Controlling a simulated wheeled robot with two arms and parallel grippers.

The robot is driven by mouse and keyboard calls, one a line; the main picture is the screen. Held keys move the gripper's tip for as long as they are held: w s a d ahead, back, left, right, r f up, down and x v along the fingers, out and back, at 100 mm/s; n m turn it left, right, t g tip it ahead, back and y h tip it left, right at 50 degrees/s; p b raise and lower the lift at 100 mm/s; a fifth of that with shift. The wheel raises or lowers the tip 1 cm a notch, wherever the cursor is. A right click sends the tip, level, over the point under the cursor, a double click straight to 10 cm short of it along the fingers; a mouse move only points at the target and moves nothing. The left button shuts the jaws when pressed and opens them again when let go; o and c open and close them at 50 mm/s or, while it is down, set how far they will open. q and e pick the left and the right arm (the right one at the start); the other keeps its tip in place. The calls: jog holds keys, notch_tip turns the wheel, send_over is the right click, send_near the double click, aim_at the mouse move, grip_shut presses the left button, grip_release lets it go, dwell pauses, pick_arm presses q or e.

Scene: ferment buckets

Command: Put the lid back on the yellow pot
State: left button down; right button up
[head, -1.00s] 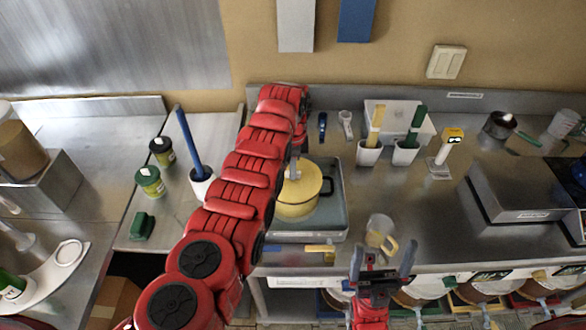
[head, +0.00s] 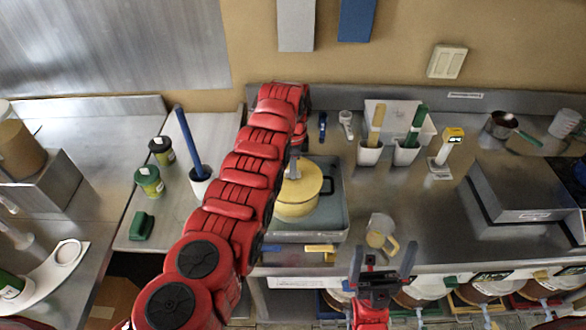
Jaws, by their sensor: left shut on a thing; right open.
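The yellow pot (head: 299,207) stands in a grey tray (head: 336,228) on the steel counter, with a handle at its right side. A yellow lid (head: 304,180) lies at the top of the pot; I cannot tell whether it is fully seated. My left gripper (head: 294,168) is at the lid's knob, partly hidden by my red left arm, and is shut on the lid. The arm also covers the left side of the pot. My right gripper (head: 384,263) is open and empty at the counter's front edge, right of the pot.
A clear jug with a yellow handle (head: 379,238) stands close behind my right gripper. A blue-handled brush (head: 188,142) stands left of my arm.

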pick_arm(q)
jog(key=shift+c, duration=1.8)
grip_release()
jog(key=shift+r, duration=3.55)
grip_shut()
jog(key=shift+f+b, duration=0.25)
jog(key=shift+b, duration=0.1)
